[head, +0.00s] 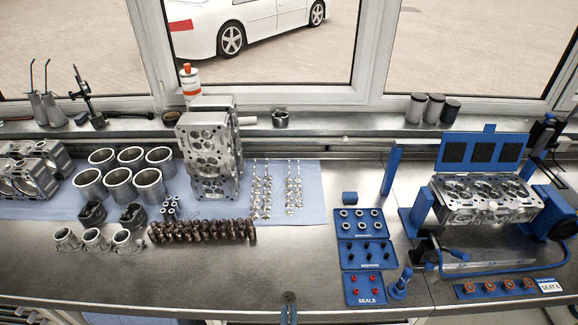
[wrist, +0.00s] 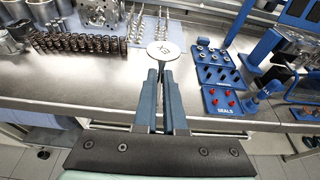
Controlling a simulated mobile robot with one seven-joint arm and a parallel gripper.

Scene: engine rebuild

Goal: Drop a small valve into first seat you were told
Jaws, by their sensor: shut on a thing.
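My gripper (wrist: 163,85) is shut on a small valve in the wrist view. The valve's pale round head (wrist: 163,52), marked "EX", faces the camera; its stem is mostly hidden between the fingers. In the head view my fingers (head: 289,308) show small at the bottom edge, in front of the bench. The cylinder head with the seats (head: 486,197) is clamped in a blue fixture at the right, well apart from my gripper. A card reading "SEAT 4" (head: 549,286) lies at the bench's front right.
Blue trays of small parts, one marked "SEALS" (head: 364,289), stand between my gripper and the fixture. A blue post tool (head: 400,284) stands beside them. Springs (head: 203,231) and rows of valves (head: 277,188) are left. The front middle of the bench is clear.

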